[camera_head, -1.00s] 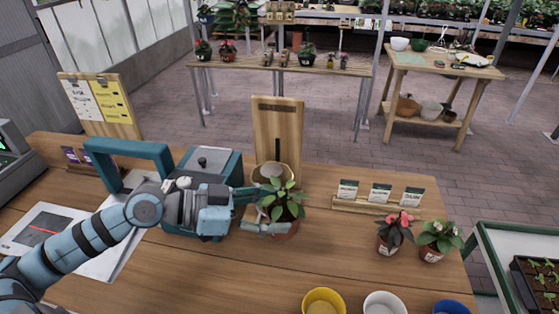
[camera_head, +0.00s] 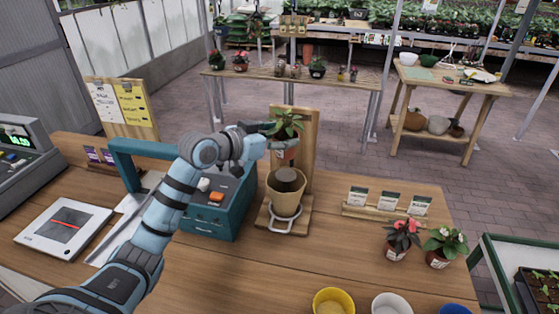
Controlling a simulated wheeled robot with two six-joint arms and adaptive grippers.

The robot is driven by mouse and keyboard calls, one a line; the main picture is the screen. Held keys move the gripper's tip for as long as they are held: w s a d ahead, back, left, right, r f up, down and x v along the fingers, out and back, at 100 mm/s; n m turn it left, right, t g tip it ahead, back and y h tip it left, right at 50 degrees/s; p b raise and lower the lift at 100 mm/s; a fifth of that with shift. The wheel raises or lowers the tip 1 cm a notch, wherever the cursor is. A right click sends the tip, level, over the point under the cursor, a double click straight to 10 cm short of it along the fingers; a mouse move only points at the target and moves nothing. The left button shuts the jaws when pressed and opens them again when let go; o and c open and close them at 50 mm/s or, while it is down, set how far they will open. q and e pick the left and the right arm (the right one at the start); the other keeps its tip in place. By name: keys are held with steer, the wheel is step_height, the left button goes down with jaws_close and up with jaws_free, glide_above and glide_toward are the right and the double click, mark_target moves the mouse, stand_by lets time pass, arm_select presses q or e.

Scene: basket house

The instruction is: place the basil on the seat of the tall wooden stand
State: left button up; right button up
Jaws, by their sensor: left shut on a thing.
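A leafy green plant in a terracotta pot, which I take for the basil (camera_head: 287,126), is held up above the counter. My left gripper (camera_head: 272,140) is shut on its pot from the left side. The tall wooden stand (camera_head: 307,150) has an upright board and a flat wooden base. A tan cup-shaped holder (camera_head: 286,197) with a dark round inside stands in front of the board, with a light ring below it. The basil is above this holder and apart from it, in front of the board's upper part. My right gripper is not in view.
A teal toolbox-like case (camera_head: 212,215) with a tall handle stands just left of the stand. Potted flowers (camera_head: 397,240) and a label rack (camera_head: 385,208) are to the right. Yellow (camera_head: 333,301) and white cups are at the front. The counter (camera_head: 260,270) before the stand is clear.

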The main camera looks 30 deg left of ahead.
mark_target(281, 159)
arm_select(q)
steer(key=f, duration=0.7)
steer(key=shift+w+d, duration=0.2)
steer(key=shift+w, duration=0.15)
steer(key=shift+s+r, duration=0.15)
steer(key=shift+a, duration=0.1)
steer(key=o, duration=1.3)
steer(key=shift+c, duration=0.2)
